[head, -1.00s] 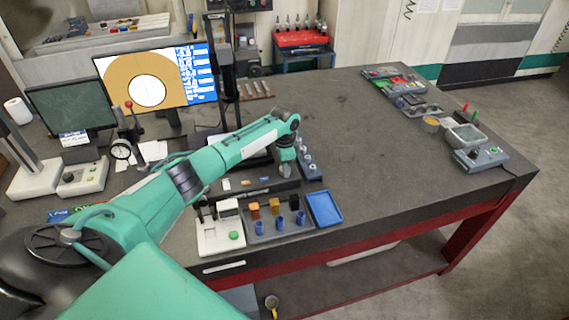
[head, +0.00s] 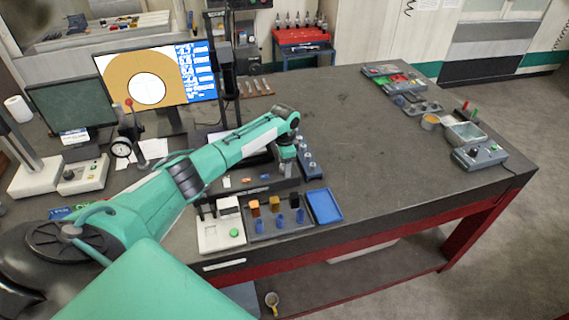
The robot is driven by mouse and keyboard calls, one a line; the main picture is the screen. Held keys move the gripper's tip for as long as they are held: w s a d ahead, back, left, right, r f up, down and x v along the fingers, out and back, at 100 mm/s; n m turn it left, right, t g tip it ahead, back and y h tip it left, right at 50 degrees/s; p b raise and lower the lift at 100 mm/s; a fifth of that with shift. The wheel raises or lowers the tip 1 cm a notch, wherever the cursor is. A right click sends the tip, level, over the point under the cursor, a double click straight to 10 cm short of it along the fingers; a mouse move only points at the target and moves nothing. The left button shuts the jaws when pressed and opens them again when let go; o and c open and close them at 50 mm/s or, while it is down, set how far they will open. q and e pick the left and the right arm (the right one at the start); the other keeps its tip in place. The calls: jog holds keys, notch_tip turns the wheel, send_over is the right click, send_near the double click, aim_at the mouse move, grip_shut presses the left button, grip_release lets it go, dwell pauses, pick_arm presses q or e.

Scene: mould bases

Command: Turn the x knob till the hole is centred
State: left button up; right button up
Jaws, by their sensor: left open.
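The monitor (head: 112,75) at the back left shows a tan area with a round white hole (head: 147,89) in it. The hole sits slightly low in the tan area, and small text beside it is too small to read. My left arm crosses the table, and my left gripper (head: 287,160) is open at its end, pointing down beside a dark blue rack. I cannot make out the x knob. The measuring stand (head: 229,70) with a dark column rises behind my forearm, which hides most of its base. My right gripper is not in view.
A white box with a green button (head: 234,233), a grey tray (head: 265,235) of small parts and a blue tray (head: 325,206) lie along the front edge. The rack (head: 309,165) stands near the gripper. The table's middle right (head: 400,160) is clear.

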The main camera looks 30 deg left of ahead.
pick_arm(q)
jog(key=shift+r, duration=0.1)
jog(key=shift+r, duration=0.25)
notch_tip(320, 180, up, 13)
jog(key=b, duration=0.5)
